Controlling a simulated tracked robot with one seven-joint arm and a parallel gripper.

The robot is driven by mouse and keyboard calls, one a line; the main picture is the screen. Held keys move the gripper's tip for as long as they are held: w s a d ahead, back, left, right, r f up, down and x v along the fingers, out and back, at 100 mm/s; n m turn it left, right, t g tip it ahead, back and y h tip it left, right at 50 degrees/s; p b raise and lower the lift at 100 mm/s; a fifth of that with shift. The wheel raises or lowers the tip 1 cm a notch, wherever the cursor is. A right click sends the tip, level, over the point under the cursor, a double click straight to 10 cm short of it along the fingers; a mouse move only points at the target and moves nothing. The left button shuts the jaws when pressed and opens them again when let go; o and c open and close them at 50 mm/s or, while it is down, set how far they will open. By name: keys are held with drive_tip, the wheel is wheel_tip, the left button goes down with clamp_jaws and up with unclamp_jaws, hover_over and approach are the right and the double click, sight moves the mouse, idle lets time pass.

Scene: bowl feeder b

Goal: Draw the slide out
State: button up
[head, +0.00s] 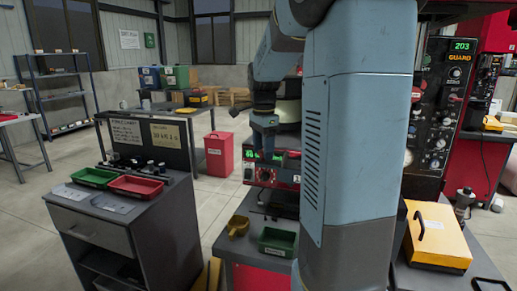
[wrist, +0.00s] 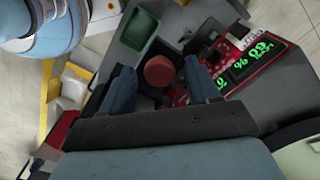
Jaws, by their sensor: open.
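My gripper (head: 264,148) points down over the control box of the bowl feeder in the head view. In the wrist view its two blue fingers are apart, with a round red knob (wrist: 159,70) showing between them. I cannot tell how far below the fingertips the knob lies. The slide itself is not clearly visible; the knob may belong to it. The red control box (head: 277,177) has a green lit display, which also shows in the wrist view (wrist: 257,63). The feeder bowl (head: 288,110) is partly hidden behind my arm.
A yellow case (head: 437,237) lies to the right. A grey cabinet (head: 130,235) with a red tray (head: 136,186) and a green tray (head: 93,177) stands left.

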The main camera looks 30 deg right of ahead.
drive_tip(key=shift+c, duration=0.3)
clamp_jaws()
idle(0.3)
